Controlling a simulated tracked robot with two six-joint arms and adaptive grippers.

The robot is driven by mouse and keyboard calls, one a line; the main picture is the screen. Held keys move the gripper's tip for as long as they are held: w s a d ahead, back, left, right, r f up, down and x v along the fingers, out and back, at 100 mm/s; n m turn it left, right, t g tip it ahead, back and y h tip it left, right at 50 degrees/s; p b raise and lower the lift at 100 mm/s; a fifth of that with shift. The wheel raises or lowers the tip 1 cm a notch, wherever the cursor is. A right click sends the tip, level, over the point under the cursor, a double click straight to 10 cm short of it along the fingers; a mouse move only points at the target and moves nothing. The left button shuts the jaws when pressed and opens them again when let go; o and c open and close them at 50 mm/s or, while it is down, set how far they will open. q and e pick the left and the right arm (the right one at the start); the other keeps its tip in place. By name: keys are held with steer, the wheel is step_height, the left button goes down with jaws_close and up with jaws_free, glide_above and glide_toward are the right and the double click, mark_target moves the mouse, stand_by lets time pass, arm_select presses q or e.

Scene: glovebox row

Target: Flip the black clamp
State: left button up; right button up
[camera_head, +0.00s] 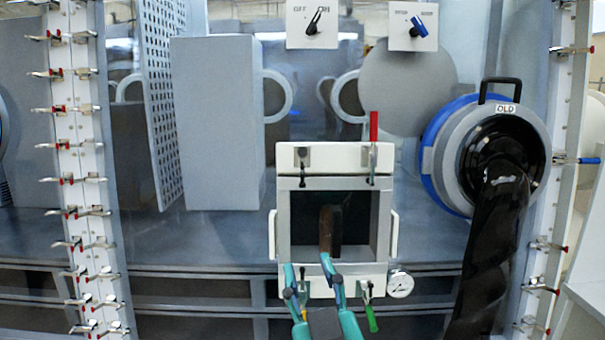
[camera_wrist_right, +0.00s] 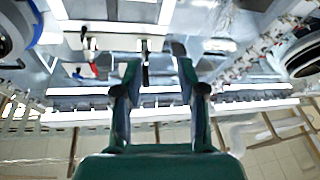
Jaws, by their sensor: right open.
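The white-framed hatch box (camera_head: 285,160) is in the middle of the head view, with small clamps at its corners. A dark clamp (camera_head: 303,278) at its lower left shows between the fingers of my right gripper (camera_head: 308,264). In the right wrist view, a dark upright part (camera_wrist_right: 145,72) shows between the spread fingers of my right gripper (camera_wrist_right: 156,58), closer to the left one. The gripper is open, with its tips near the lower edge of the hatch. I cannot tell whether they touch the clamp. The fingers partly hide it. My left gripper is not in view.
A round port (camera_head: 440,150) with a black sleeve is further right.

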steer(key=m+t, duration=0.1)
steer(key=t, duration=0.1)
glide_toward(303, 155)
steer(key=shift+h, duration=0.4)
steer(key=p+x, duration=0.1)
steer(key=x, duration=0.3)
steer(key=f+p+x, duration=0.1)
steer(key=p+x, duration=0.1)
steer(key=x, duration=0.2)
steer(key=p+x, duration=0.1)
steer(key=x, duration=0.3)
steer(key=shift+w+f, duration=0.2)
steer(key=shift+w, duration=0.3)
jaws_close()
